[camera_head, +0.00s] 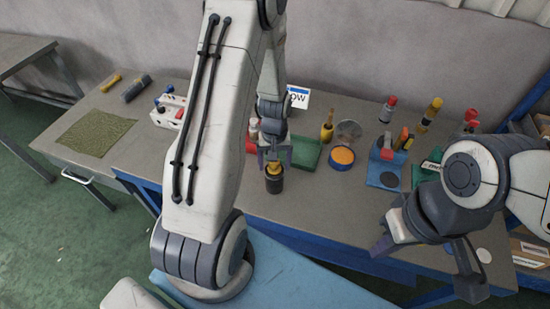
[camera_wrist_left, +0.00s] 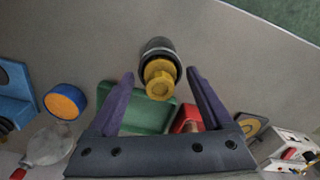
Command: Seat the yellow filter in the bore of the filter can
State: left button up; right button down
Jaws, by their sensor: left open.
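The dark filter can (camera_head: 274,184) stands on the table near its front edge, below my left gripper. It also shows in the left wrist view (camera_wrist_left: 157,45). The yellow filter (camera_wrist_left: 160,80) is at the can's mouth, with its knobbed top sticking out; how deep it sits in the bore I cannot tell. In the head view the filter (camera_head: 273,168) is partly covered by the fingers. My left gripper (camera_head: 275,157) is open, with its fingertips (camera_wrist_left: 160,76) on either side of the filter and apart from it. My right gripper (camera_head: 425,262) is open and empty at the table's front right.
A green tray (camera_head: 306,152) and a red block (camera_wrist_left: 187,119) lie behind the can. A blue round tin with an orange top (camera_head: 342,157) and a blue stand (camera_head: 386,168) are to the right. A green mat (camera_head: 95,132) lies at left. The table before the blue tin is clear.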

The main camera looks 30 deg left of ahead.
pick_arm(q)
jog(key=shift+r+p, duration=0.3)
jog(key=shift+r, duration=0.25)
jog(key=shift+w+r, duration=0.1)
jog(key=shift+r, duration=0.25)
notch_tip(320, 180, up, 11)
jog(key=b, duration=0.3)
jog(key=s+d+r+m, duration=0.2)
jog(key=s+d+m, duration=0.2)
jog(key=d, duration=0.4)
jog(key=s+d+r+m, duration=0.3)
jog(key=s+d, duration=0.1)
jog(key=d, duration=0.4)
jog(key=s+d+m, duration=0.2)
jog(key=s+m, duration=0.1)
jog(key=s, duration=0.3)
jog(key=s+d+r+m+h, duration=0.1)
jog(key=s+d+m, duration=0.2)
jog(key=s+m, duration=0.1)
jog(key=shift+s+d, duration=0.35)
jog(key=shift+s, duration=0.5)
